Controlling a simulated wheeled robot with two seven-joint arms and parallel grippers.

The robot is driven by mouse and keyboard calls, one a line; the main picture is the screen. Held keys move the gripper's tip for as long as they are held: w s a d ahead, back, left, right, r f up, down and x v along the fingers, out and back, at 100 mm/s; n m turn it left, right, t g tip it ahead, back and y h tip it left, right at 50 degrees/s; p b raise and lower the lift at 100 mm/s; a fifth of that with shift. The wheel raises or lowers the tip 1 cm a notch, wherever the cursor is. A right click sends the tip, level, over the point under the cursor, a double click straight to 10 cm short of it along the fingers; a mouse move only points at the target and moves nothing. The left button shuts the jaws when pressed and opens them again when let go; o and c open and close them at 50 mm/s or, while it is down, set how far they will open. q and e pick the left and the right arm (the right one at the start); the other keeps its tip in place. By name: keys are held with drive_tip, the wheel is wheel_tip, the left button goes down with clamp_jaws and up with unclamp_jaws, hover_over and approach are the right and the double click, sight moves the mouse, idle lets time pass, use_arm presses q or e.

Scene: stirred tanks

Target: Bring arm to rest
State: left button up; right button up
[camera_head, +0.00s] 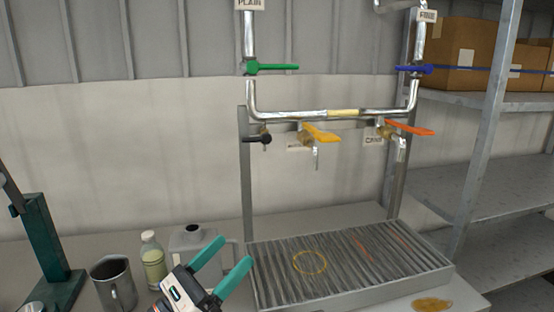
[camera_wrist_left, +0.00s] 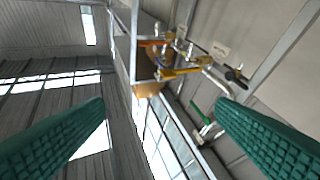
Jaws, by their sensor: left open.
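My left gripper (camera_head: 226,262) has teal fingers and shows at the bottom middle of the head view, left of the grated tray. Its fingers are apart with nothing between them. In the left wrist view the two ribbed fingers (camera_wrist_left: 160,138) stand wide apart, with pipes, valves and the building behind the gap. My right gripper is not in view.
A slatted drip tray (camera_head: 420,270) lies under pipes with green (camera_head: 272,67), blue (camera_head: 414,69), yellow (camera_head: 322,134) and orange (camera_head: 410,128) valve handles. A shelf post (camera_head: 485,125) rises right.

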use_arm(q)
drive_tip(key=a+f+n+t+y, duration=0.2)
drive_tip(key=a+f+n+y, duration=0.3)
drive_tip(key=n+y, duration=0.5)
drive_tip(key=a+f+n+t+y, duration=0.2)
drive_tip(key=a+f+n+y, duration=0.3)
drive_tip(key=n, duration=0.9)
drive_tip(key=s+a+f+n+g+y, duration=0.4)
drive_tip(key=s+f+n+g, duration=0.15)
drive_tip(key=f+n, duration=0.35)
drive_tip(key=s+d+f+n+g+h, duration=0.2)
drive_tip(key=s+f+n+g, duration=0.75)
drive_tip(key=s+f, duration=0.75)
drive_tip(key=s+f+m+g, duration=0.2)
drive_tip(key=s+f+g, duration=0.1)
drive_tip(key=f, duration=2)
drive_tip(key=s+a+f, duration=0.2)
drive_tip(key=s+f, duration=1.3)
drive_tip(key=s, duration=0.1)
drive_tip(key=shift+s+a+f+g, duration=0.15)
drive_tip(key=shift+a+f+g, duration=0.15)
drive_tip(key=shift+f+g, duration=0.1)
